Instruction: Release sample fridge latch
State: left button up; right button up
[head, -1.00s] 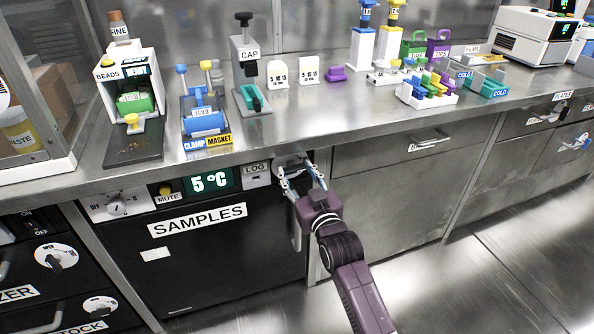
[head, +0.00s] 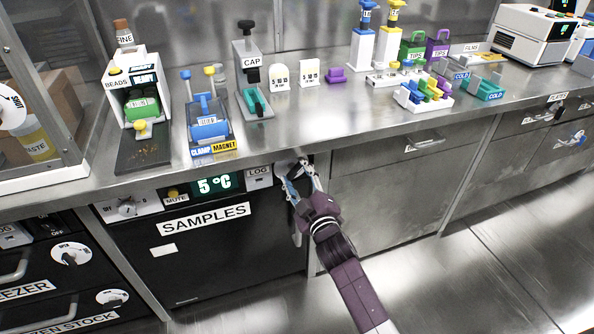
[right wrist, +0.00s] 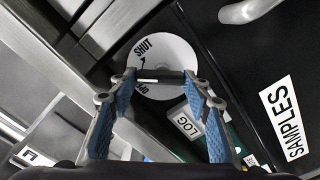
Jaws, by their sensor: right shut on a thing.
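The sample fridge (head: 240,262) is the black unit under the counter with a SAMPLES label; its door looks closed. Its latch is a round white dial (right wrist: 165,52) at the fridge's upper right corner, with a dark bar handle (right wrist: 160,76) across it. SHUT is printed on the dial; a second word is partly hidden behind the bar. My right gripper (right wrist: 160,78) is shut on the bar, a blue-padded finger at each end. In the head view, my right gripper (head: 300,172) covers most of the latch. My left gripper is not in view.
A pale door handle (right wrist: 250,10) stands out near the latch. The LOG box (head: 258,177) and 5 °C display (head: 217,184) sit just left of it. The counter edge (head: 380,140) overhangs above. Steel cabinets (head: 385,190) lie to the right, with open floor before them.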

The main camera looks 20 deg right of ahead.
jog(key=shift+n, duration=1)
jog(key=shift+a+n, duration=0.1)
jog(key=shift+n, duration=2)
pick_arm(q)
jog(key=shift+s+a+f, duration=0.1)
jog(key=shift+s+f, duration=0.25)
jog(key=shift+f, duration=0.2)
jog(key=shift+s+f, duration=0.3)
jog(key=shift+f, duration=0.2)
pick_arm(e)
jog(key=shift+a+n, duration=0.1)
jog(key=shift+n, duration=0.9)
jog(key=o, duration=1.2)
jog(key=shift+c, duration=0.2)
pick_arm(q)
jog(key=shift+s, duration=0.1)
